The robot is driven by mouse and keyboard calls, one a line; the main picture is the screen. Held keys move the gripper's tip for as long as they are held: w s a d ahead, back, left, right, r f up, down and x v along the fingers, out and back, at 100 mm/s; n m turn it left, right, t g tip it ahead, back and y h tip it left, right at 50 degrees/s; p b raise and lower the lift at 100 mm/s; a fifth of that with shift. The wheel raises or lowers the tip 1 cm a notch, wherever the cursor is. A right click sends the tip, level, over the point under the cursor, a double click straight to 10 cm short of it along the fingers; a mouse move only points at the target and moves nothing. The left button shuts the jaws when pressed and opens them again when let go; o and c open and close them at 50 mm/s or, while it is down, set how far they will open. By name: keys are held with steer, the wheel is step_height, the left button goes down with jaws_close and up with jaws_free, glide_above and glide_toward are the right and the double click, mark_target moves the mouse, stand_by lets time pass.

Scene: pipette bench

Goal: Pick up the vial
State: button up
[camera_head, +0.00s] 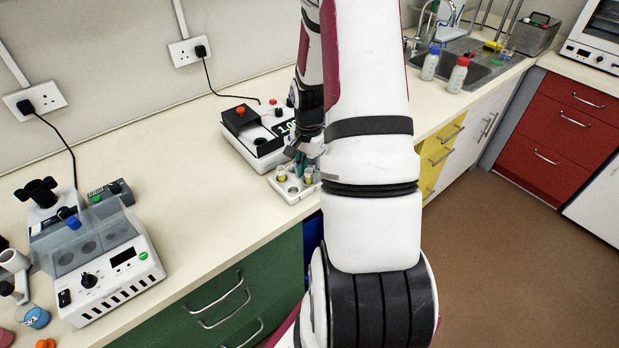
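Two small vials stand in a pale rack (291,193) near the counter's front edge. The left vial (281,174) has a yellowish top and stands clear of my arm. The right vial (309,176) looks yellow-green and stands close to my arm's edge. My gripper (298,160) points down just above and behind the rack, close to the vials. My arm hides part of it, and its fingers are small and dark, so I cannot tell whether they are open or touching a vial.
A white device with a lit display (289,128) stands right behind the rack. A white machine with a clear cover (95,260) stands at the left. The counter (195,180) between is clear. Two capped bottles (457,77) stand by the sink (468,66).

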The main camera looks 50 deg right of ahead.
steer(key=c, duration=0.7)
steer(key=shift+r, duration=0.1)
